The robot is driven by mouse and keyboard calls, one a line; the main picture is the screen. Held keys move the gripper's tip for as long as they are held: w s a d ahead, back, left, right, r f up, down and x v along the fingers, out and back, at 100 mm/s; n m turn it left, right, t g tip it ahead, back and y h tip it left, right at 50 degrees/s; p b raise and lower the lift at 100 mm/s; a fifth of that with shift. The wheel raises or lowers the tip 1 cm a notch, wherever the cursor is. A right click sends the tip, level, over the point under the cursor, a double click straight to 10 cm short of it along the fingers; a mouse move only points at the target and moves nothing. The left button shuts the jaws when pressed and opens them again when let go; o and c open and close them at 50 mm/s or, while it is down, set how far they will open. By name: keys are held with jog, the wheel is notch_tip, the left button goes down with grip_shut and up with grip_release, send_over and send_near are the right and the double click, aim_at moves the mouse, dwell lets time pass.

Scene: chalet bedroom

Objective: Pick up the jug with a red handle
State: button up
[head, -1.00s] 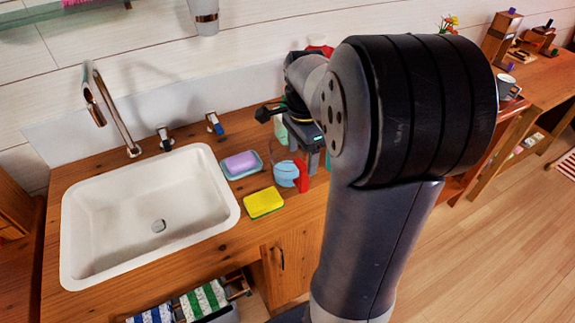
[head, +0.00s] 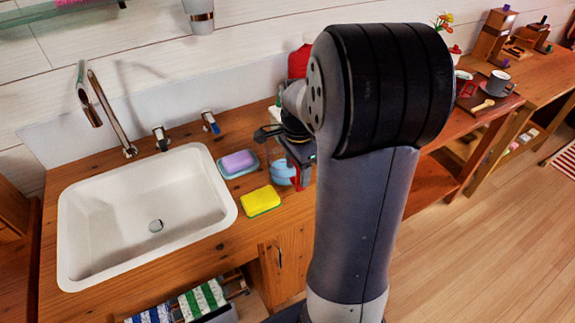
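The jug (head: 281,174) stands on the wooden counter to the right of the sink. Its light blue lower part shows, and its red handle (head: 299,181) is on the right side. My gripper (head: 300,163) is right at the jug, low over its top and handle, and hides the upper part. My arm covers the area to the right. The fingertips are too small and too covered to tell whether they are apart or closed on the handle.
A yellow sponge (head: 260,201) and a purple soap bar (head: 237,161) on a blue dish (head: 224,172) lie left of the jug. The white sink (head: 75,240) is further left. A red object (head: 299,60) stands behind my arm. A mug (head: 497,83) sits on the right-hand table.

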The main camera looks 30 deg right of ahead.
jog(key=c, duration=0.9)
jog(key=shift+c, duration=0.2)
